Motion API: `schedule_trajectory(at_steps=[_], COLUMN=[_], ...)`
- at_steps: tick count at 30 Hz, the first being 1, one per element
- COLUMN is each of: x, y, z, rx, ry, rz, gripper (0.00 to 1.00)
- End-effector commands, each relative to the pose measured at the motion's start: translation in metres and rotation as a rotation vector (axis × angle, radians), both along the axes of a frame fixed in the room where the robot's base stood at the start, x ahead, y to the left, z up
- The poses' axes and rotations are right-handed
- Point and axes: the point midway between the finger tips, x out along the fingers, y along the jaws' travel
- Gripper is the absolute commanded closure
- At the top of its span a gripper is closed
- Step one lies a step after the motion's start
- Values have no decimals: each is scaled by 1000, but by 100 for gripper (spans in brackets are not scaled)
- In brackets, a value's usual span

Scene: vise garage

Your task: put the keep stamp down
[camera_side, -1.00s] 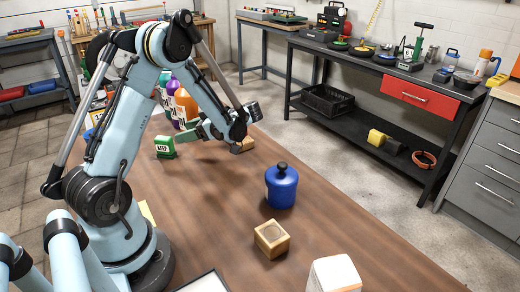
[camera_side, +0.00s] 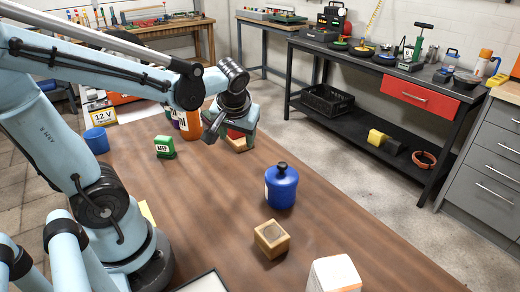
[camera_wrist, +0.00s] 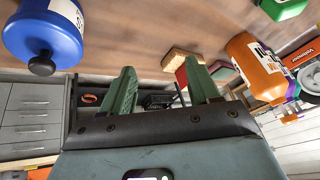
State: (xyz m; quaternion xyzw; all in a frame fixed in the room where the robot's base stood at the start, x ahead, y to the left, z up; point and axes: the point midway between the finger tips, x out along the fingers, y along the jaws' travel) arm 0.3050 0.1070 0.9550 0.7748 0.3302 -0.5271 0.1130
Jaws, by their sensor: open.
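The keep stamp (camera_side: 165,147) is a green block with a white KEEP label, standing upright on the brown table in the side view, left of my gripper (camera_side: 230,128). My gripper is open, empty and above the table, apart from the stamp. In the wrist view the two green fingers of my gripper (camera_wrist: 160,68) are spread with nothing between their tips. A green block, probably the keep stamp (camera_wrist: 283,8), is cut off at the top right of the wrist view.
A tan wooden block (camera_side: 238,145) with red above it is by my gripper. An orange bottle (camera_side: 190,125) stands behind. A blue pot (camera_side: 281,187), a wooden block with a round top mark (camera_side: 271,238) and a white box (camera_side: 334,274) stand nearer.

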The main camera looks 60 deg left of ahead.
Motion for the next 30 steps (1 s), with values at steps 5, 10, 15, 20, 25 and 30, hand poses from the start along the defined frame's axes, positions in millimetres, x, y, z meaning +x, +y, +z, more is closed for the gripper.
schedule_trajectory(at_steps=[5, 10, 15, 20, 25, 30], x=[-7, -13, -15, -15, -15, -15], y=[-55, -91, -106, -108, -107, -107], z=[7, 12, 14, 15, 15, 15], rx=[-79, -102, -105, -104, -103, -104], ry=[-89, -181, -231, -237, -236, -235], rz=[-361, -596, -697, -712, -709, -709], gripper=[39, 39, 39, 39, 39, 39])
